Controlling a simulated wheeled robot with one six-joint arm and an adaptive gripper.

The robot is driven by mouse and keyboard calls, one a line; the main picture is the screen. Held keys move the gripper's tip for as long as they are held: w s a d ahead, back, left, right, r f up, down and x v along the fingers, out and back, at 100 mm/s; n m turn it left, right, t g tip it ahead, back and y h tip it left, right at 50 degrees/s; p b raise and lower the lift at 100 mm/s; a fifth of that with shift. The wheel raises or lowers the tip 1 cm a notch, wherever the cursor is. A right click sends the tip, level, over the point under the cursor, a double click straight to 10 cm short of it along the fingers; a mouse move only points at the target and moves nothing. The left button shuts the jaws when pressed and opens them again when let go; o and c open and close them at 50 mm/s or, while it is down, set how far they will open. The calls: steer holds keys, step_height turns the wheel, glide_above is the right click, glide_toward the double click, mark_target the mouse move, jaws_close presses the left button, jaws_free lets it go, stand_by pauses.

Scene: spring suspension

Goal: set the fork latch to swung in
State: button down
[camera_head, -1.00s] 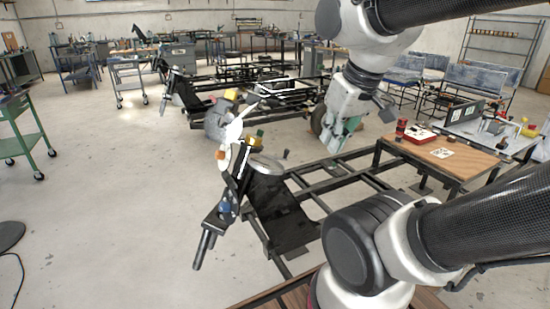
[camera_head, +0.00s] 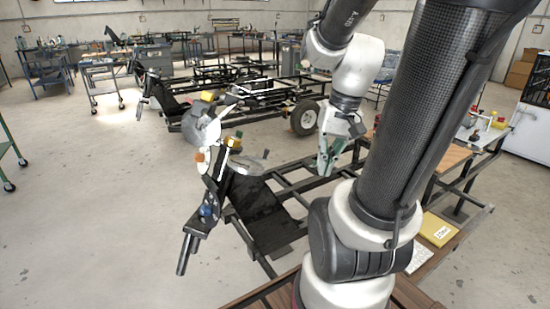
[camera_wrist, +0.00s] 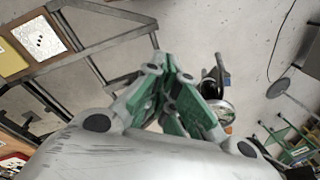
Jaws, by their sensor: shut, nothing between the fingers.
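The suspension assembly (camera_head: 212,178) stands at the left front corner of a black frame (camera_head: 290,205) in the head view. It has a pale curved part, orange and yellow pieces and a black handle-like tube (camera_head: 186,252) pointing down. I cannot tell which small part is the fork latch or how it is set. My gripper (camera_head: 325,172) is shut and empty, above the frame and to the right of the assembly, apart from it. In the wrist view my green fingers (camera_wrist: 172,72) meet, and the assembly (camera_wrist: 214,88) shows beyond them to the right, partly hidden.
A wheel (camera_head: 304,118) on another frame stands behind my gripper. A wooden-topped table (camera_head: 455,160) lies to the right, with a yellow card (camera_head: 438,228) near its front. Open concrete floor lies left of the assembly.

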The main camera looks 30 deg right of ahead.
steer(key=w+d+f+m+t+y, duration=0.2)
steer(key=w+f+m+t+y, duration=0.15)
steer(key=w+f+m, duration=0.7)
steer(key=w+d+r+m+t+h, duration=0.2)
steer(key=w+d+m+t, duration=0.2)
steer(key=m, duration=1.2)
steer(key=w+d, duration=0.2)
steer(key=w, duration=0.1)
steer(key=shift+w+r+t+h, duration=0.3)
steer(key=shift+t+h, duration=0.05)
steer(key=shift+a, duration=0.1)
steer(key=w+r+x, duration=0.1)
steer(key=r+x, duration=0.1)
steer(key=x, duration=1)
steer(key=shift+w+a+f, duration=0.15)
steer(key=shift+w+a, duration=0.15)
steer(key=shift+w, duration=0.4)
